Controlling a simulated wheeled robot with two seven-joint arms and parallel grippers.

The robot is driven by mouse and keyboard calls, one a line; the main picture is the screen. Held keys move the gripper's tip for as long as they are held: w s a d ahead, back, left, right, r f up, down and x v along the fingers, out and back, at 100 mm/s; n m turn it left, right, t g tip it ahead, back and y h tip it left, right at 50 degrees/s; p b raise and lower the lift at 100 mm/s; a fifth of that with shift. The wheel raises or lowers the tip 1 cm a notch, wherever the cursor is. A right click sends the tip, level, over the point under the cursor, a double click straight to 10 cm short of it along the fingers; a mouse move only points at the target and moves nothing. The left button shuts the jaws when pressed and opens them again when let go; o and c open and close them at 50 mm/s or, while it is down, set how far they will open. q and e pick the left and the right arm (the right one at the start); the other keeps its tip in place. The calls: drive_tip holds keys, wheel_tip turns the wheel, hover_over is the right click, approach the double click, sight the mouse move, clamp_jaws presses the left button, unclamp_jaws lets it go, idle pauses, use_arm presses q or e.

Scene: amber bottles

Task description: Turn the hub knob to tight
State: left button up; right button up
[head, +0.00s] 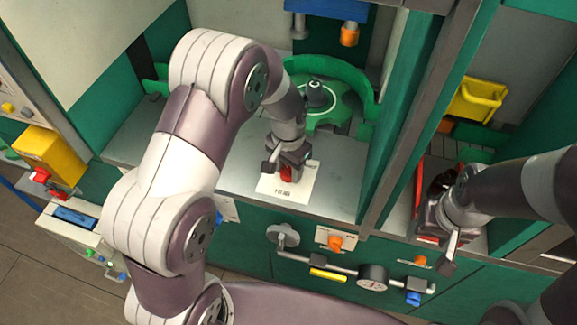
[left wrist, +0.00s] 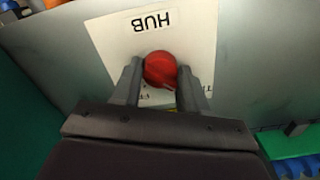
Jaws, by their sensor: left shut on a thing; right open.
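The hub knob (left wrist: 160,69) is a red round knob on a white plate (left wrist: 105,40) marked "HUB" in the left wrist view, where the lettering is upside down. In the head view the knob (head: 287,174) shows just under my left gripper (head: 284,166). My left gripper (left wrist: 157,88) has one finger on each side of the knob and is shut on it. Part of the plate's lower lettering is hidden by the fingers, so the knob's setting cannot be read. My right gripper (head: 436,215) is at the right bay, by a red-edged bin, and is open.
A green round turntable (head: 325,105) with a dark hub stands behind the knob plate, inside a green curved guard. Pipes, a gauge (head: 372,277) and orange and blue valves line the front panel below. A yellow bin (head: 478,100) hangs at the right. The grey counter left of the plate is bare.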

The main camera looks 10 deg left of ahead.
sight(289, 168)
use_arm(q)
drive_tip(key=shift+w+r, duration=0.1)
drive_tip(key=o, duration=1)
drive_tip(key=shift+o, duration=0.2)
wheel_tip(289, 168, up, 10)
drive_tip(key=shift+f+b, duration=0.25)
drive_tip(key=shift+b, duration=0.8)
wheel_tip(289, 168, up, 3)
drive_tip(key=shift+r+p, duration=0.1)
drive_tip(key=shift+p, duration=0.75)
